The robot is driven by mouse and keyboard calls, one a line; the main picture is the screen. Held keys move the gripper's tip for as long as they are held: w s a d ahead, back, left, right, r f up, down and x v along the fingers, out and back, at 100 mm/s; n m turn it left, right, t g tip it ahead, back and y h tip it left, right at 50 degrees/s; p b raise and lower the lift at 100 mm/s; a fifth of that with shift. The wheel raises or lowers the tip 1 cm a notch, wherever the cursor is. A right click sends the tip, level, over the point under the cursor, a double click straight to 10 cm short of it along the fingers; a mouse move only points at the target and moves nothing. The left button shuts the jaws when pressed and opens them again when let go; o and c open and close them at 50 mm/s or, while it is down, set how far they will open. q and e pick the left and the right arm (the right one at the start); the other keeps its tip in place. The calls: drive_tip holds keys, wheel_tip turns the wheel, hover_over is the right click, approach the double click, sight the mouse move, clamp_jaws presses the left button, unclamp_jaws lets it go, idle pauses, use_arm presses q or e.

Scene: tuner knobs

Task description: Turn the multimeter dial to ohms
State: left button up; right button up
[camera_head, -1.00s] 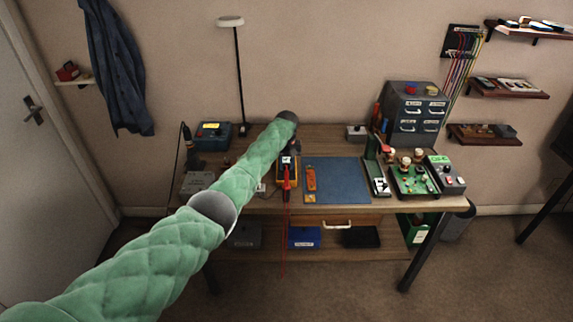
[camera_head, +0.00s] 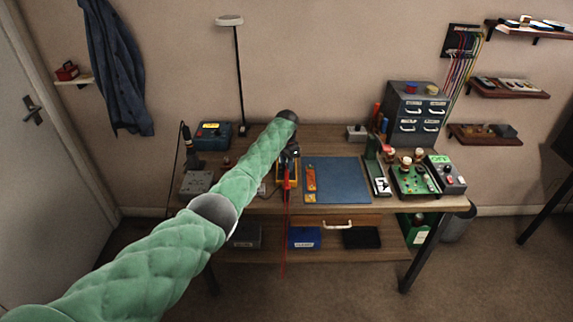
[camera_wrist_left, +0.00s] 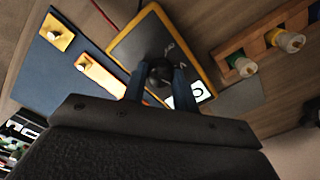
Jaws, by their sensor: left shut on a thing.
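The multimeter has a dark face and a yellow edge. In the head view it (camera_head: 289,178) lies on the bench, partly hidden by my left gripper (camera_head: 292,153). In the left wrist view the multimeter (camera_wrist_left: 135,45) lies tilted under my left gripper (camera_wrist_left: 159,78). Its round black dial (camera_wrist_left: 159,70) sits between the two fingertips, which are shut on it. Markings show on the face beside the dial. My right gripper is not in view.
A blue mat (camera_head: 338,180) with an orange strip (camera_head: 310,178) lies right of the multimeter. A green circuit board (camera_head: 412,180) and a grey box with a green display (camera_head: 442,161) stand farther right. Red leads (camera_head: 286,215) hang off the front edge.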

use_arm(q)
drive_tip(key=shift+m, duration=2)
drive_tip(key=shift+m+b, duration=0.3)
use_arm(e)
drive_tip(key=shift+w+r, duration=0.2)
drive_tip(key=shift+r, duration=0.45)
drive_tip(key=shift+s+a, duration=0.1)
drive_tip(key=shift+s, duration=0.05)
use_arm(q)
drive_tip(key=o, duration=1)
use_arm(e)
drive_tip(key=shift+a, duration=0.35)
